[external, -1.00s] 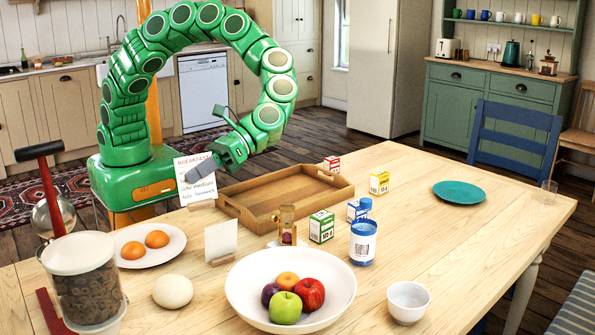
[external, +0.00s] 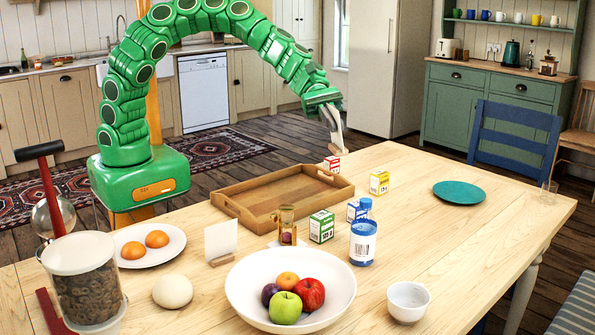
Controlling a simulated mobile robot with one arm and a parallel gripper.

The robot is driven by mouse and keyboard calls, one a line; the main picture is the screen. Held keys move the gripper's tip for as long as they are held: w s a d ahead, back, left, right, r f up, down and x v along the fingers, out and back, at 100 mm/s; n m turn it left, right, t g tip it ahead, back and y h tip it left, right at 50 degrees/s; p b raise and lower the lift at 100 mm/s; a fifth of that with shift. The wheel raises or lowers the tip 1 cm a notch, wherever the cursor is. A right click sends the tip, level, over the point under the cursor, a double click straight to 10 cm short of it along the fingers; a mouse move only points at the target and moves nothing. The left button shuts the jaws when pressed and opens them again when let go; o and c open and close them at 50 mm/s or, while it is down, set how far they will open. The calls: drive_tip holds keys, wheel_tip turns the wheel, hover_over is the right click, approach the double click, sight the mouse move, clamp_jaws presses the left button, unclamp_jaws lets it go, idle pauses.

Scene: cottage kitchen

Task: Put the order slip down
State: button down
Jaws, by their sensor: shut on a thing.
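My gripper (external: 337,128) hangs over the far edge of the table, above and behind the red-and-white box. Its grey fingers are shut. The order slip shows only as a thin pale strip along the fingers, seen nearly edge-on, so its writing is hidden. The strip is above the table, apart from the things standing on it.
A wooden tray (external: 246,222) lies on the table (external: 450,243). A red box (external: 332,164) and a yellow box (external: 379,183) stand near the far edge. A blank white card (external: 220,239) stands left of the middle. Bare table surrounds the teal plate (external: 459,192).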

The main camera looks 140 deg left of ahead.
drive_tip(key=shift+s+a+f+n+y, duration=0.1)
drive_tip(key=shift+a+f+n+y, duration=0.15)
drive_tip(key=shift+a, duration=0.35)
drive_tip(key=shift+s+a+f+n+y, duration=0.1)
drive_tip(key=shift+a+f+n+y, duration=0.1)
drive_tip(key=shift+a, duration=0.35)
wheel_tip(320, 180, down, 10)
drive_tip(key=w+a+f, duration=0.2)
drive_tip(key=w+f, duration=0.2)
drive_tip(key=w, duration=0.2)
drive_tip(key=w+a+f, duration=0.3)
drive_tip(key=w+f, duration=0.2)
drive_tip(key=w, duration=0.1)
drive_tip(key=shift+w+a+f, duration=0.15)
drive_tip(key=shift+a+f, duration=0.05)
drive_tip(key=shift+a, duration=0.05)
drive_tip(key=shift+f, duration=0.1)
drive_tip(key=shift+w+a+f, duration=0.1)
drive_tip(key=shift+w+f, duration=0.05)
drive_tip(key=shift+f, duration=0.75)
drive_tip(key=shift+w+a+f, duration=0.1)
drive_tip(key=shift+f, duration=0.75)
